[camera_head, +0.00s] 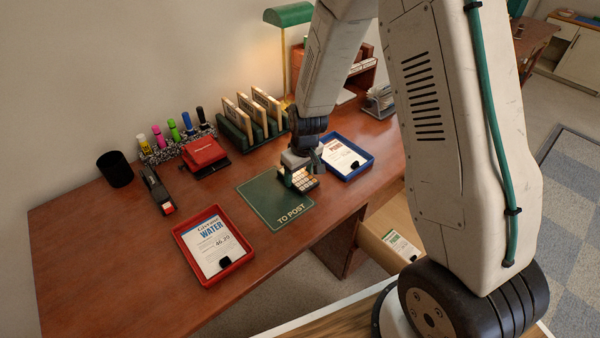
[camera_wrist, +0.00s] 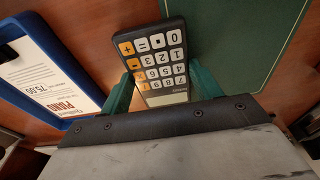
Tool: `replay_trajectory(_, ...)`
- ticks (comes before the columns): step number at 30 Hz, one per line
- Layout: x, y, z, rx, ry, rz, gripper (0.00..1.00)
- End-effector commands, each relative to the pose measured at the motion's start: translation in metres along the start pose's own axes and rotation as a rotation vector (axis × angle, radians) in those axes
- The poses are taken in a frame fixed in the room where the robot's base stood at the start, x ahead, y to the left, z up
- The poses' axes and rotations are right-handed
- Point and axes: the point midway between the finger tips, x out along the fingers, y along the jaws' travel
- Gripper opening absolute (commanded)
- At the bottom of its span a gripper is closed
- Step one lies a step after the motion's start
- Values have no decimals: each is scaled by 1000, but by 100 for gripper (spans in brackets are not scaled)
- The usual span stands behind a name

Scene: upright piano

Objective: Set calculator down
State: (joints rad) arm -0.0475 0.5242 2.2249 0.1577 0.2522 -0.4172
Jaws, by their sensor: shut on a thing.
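The calculator (camera_head: 303,180) is dark with pale and orange keys. It is at the right edge of the green "TO POST" mat (camera_head: 262,203), between the mat and the blue tray (camera_head: 369,160). My gripper (camera_head: 297,168) is shut on it from above. In the wrist view, the green fingers (camera_wrist: 160,92) grip both long sides of the calculator (camera_wrist: 152,62), keys facing the camera. The mat (camera_wrist: 240,50) lies to its right and the blue tray (camera_wrist: 38,90) to its left. I cannot tell whether the calculator touches the desk.
A red tray (camera_head: 243,262) with a "WATER" bill stands front left. A stapler (camera_head: 157,190), red hole punch (camera_head: 204,157), black cup (camera_head: 115,169), markers and file rack (camera_head: 234,132) line the back. Most of the mat and the desk's left front are clear.

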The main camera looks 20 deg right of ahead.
Motion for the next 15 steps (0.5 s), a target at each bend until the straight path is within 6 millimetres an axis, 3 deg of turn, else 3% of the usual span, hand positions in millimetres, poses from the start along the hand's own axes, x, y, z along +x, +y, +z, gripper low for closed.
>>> replay_trajectory(10, 4, 0, 0, 1, 1, 0, 38)
replay_trajectory(11, 4, 0, 0, 1, 1, 0, 66)
replay_trajectory(12, 4, 0, 0, 1, 2, 0, 77)
replay_trajectory(13, 4, 0, 0, 1, 2, 0, 85)
replay_trajectory(15, 4, 0, 0, 1, 2, 0, 85)
